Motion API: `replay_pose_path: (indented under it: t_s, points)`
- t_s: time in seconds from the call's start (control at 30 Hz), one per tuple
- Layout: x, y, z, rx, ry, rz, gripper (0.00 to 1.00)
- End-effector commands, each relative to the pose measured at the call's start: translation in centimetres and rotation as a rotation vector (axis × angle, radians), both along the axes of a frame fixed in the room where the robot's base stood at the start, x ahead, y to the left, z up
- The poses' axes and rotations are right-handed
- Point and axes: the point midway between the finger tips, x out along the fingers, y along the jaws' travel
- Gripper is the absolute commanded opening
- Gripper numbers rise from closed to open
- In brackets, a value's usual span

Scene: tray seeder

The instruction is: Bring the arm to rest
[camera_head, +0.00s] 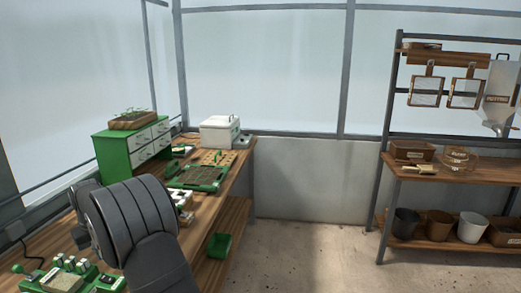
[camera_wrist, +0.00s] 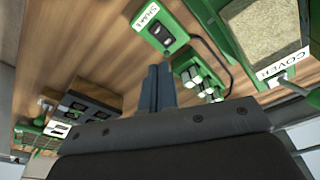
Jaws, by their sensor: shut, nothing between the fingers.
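My gripper (camera_wrist: 158,72) shows in the wrist view with its two dark fingers together and nothing between them. The fingers point toward the wooden bench (camera_wrist: 130,50), apart from the things on it as far as I can tell. In the head view my arm (camera_head: 130,220) is folded at the lower left over the bench (camera_head: 50,250), and its dark links hide the gripper there.
In the wrist view a green box labelled SHAKE (camera_wrist: 163,28), a green unit with pale levers (camera_wrist: 200,75) and a COVER station (camera_wrist: 262,40) stand near the fingers. The head view shows a green drawer cabinet (camera_head: 118,153), a seed tray (camera_head: 197,178) and a right-hand shelf (camera_head: 450,175). The floor between is clear.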

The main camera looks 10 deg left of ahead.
Motion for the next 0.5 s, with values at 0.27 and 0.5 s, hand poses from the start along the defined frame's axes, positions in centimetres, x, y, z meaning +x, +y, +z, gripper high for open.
replay_pose_path:
  t_s: [0.27,0.5]
  points:
    - [-0.2,2.4,-6.1,-0.011,0.007,0.002,0.0]
    - [-0.1,2.6,-2.4,-0.005,0.004,0.001,0.0]
